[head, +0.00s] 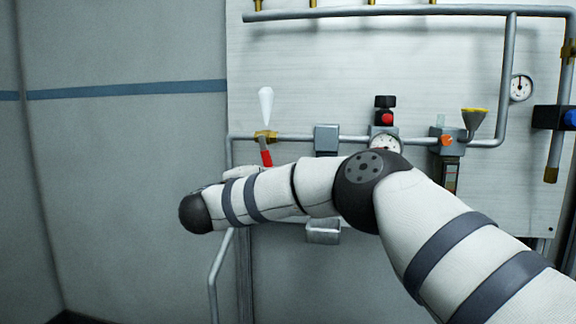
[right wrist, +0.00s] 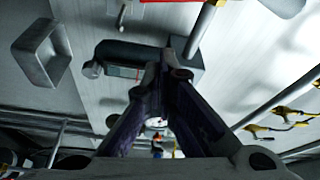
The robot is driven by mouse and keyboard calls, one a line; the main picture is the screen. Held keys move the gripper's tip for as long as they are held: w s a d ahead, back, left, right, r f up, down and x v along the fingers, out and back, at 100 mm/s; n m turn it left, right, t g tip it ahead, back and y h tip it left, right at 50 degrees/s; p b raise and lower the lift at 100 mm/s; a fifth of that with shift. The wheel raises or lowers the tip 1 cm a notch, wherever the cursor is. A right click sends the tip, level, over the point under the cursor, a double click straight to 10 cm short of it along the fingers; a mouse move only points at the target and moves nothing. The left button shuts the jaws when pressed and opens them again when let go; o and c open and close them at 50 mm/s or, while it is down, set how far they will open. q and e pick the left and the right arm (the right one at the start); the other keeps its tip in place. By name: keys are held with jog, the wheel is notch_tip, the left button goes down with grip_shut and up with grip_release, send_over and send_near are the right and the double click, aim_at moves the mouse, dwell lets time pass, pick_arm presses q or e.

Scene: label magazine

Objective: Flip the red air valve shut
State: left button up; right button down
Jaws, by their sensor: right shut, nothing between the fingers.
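The red valve handle (head: 266,157) shows in the head view on the left of the panel, slanting down from a brass fitting (head: 265,135) on the horizontal pipe. Its lower end is close to my right arm in the picture, which hides what lies behind it. My right gripper (right wrist: 165,72) shows in the right wrist view with its fingers together and nothing between them. In the head view my own arm hides it. A red strip at the top edge of the wrist view is cut off; I cannot tell if it is the handle. My left gripper is out of view.
A metal cup (head: 323,231) is below my arm; a metal tray (right wrist: 41,53) shows in the wrist view. The left wall is bare.

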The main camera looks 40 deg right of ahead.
jog(key=shift+v, duration=1.75)
jog(key=shift+s+r, duration=0.1)
jog(key=shift+s, duration=0.1)
